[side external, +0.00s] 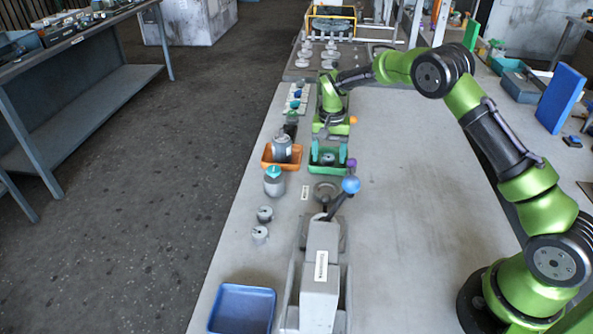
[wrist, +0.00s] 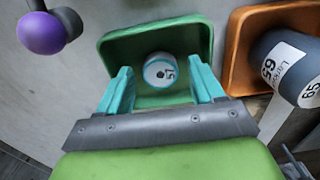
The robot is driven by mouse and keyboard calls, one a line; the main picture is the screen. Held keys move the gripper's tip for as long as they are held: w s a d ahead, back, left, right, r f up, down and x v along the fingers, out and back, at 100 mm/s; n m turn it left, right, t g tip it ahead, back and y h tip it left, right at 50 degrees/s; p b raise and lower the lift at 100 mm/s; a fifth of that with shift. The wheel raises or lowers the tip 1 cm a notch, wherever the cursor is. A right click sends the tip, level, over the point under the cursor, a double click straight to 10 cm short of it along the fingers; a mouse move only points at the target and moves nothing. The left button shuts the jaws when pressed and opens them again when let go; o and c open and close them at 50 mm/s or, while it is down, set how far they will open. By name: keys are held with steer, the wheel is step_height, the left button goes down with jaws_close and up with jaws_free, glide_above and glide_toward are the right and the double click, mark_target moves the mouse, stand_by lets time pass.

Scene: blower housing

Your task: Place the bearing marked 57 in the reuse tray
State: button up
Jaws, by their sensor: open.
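A small round part (wrist: 160,71) with a white top and a teal ring sits inside the green tray (wrist: 115,48) in the wrist view. Its top carries a dark mark, seen turned, that I cannot read surely as 57. My gripper (wrist: 163,88) is open, with one teal finger on each side of the part and gaps between. In the side view my gripper (side external: 328,156) points down at the green tray (side external: 328,171), and its fingers partly hide the part. I cannot see a label naming any tray as the reuse tray.
An orange tray (side external: 267,162) beside it holds a grey cylinder (side external: 282,148); the wrist view shows it labelled (wrist: 285,65). A grey jar (side external: 274,187), small cylinders (side external: 264,214) and an empty blue tray (side external: 242,309) stand nearer. Purple (side external: 352,163) and blue (side external: 351,185) knobs stand close by.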

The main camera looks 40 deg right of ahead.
mark_target(329, 157)
steer(key=s+a+r+t, duration=0.1)
steer(key=s+r, duration=0.1)
steer(key=r, duration=0.8)
steer(key=s+a+r, duration=0.1)
steer(key=s+r, duration=0.1)
steer(key=r, duration=0.7)
steer(key=s+a+r+n+t+y, duration=0.1)
steer(key=s+a+r+n+t, duration=0.15)
steer(key=s+r, duration=0.6)
steer(key=s+a+f+n+t, duration=0.1)
steer(key=s+a+f+t, duration=0.1)
steer(key=s, duration=0.7)
steer(key=s+a+f+n+t+y, duration=0.1)
steer(key=s+a+f, duration=0.1)
steer(key=s, duration=0.7)
steer(key=shift+t, duration=0.35)
steer(key=shift+n, duration=0.25)
